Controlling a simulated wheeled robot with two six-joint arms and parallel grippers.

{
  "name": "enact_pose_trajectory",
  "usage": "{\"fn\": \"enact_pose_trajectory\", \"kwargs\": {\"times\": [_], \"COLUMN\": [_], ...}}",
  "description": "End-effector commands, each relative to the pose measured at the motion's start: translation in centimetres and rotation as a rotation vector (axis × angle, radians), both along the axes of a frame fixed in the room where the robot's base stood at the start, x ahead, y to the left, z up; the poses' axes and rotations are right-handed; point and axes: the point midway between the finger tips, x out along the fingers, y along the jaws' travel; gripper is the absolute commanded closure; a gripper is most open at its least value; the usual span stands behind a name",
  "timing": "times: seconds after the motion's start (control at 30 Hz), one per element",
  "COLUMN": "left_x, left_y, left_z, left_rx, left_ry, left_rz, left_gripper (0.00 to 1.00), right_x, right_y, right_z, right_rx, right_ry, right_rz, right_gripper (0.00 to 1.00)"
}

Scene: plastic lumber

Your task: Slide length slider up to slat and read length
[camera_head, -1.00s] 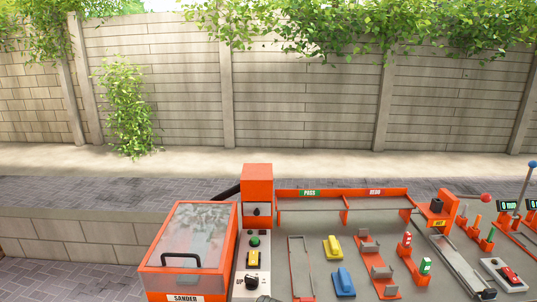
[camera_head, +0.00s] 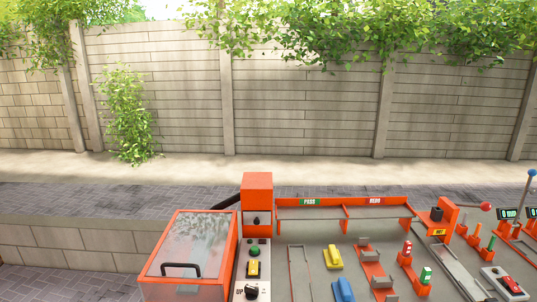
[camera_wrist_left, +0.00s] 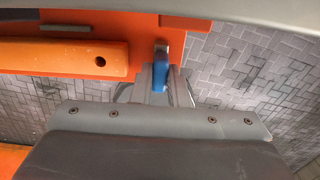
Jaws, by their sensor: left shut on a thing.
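In the left wrist view my left gripper (camera_wrist_left: 160,86) is shut on a small blue knob (camera_wrist_left: 161,68), which looks like the handle of the length slider. The knob stands over an orange plate (camera_wrist_left: 145,22). An orange slat (camera_wrist_left: 60,58) with a dark hole near its end lies to the left of the knob. A gap shows between the slat's end and the knob. The fingers hide the knob's lower part. Neither gripper shows in the head view. No length reading shows in the wrist view.
In the head view a sander (camera_head: 188,252) with a clear lid stands at left. Yellow (camera_head: 333,257) and blue (camera_head: 343,290) blocks lie on the bench. A pass/redo rack (camera_head: 340,202) runs along the back. Small displays (camera_head: 508,213) stand at far right, too small to read.

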Motion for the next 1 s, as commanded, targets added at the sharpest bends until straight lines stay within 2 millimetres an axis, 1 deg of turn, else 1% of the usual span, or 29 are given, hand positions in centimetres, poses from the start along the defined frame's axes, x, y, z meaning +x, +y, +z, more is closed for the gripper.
{"fn": "enact_pose_trajectory", "kwargs": {"times": [1.0], "left_x": [0.0], "left_y": [3.1], "left_z": [0.1], "left_rx": [0.001], "left_ry": [-0.001], "left_rz": [0.001], "left_gripper": [1.00], "right_x": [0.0], "right_y": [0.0], "right_z": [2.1], "right_rx": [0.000], "right_ry": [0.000], "right_rz": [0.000], "right_gripper": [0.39]}}
